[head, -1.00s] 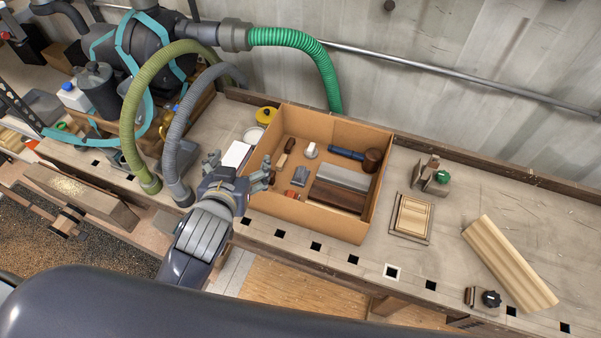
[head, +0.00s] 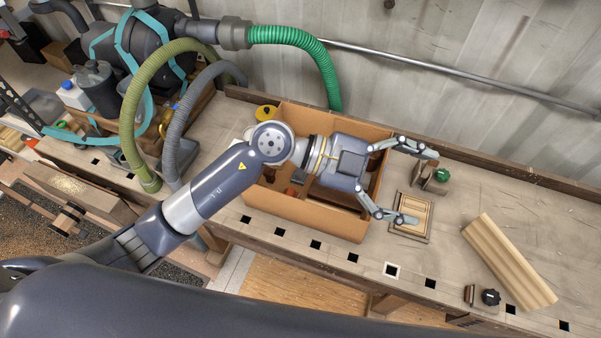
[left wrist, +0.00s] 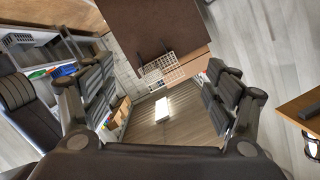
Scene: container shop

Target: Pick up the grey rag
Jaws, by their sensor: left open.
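I cannot make out a grey rag for certain in either view now. A cardboard box (head: 300,213) stands on the workbench (head: 460,225) in the head view. My left arm and hand cover most of its inside, so most of its contents are hidden. My right gripper is not in view.
Right of the box are a framed wooden block (head: 411,214), a small item with a green knob (head: 441,175), a ridged wood board (head: 510,262) and a black knob (head: 491,297). Hoses (head: 150,110) stand at left. The bench between the framed block and the board is clear.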

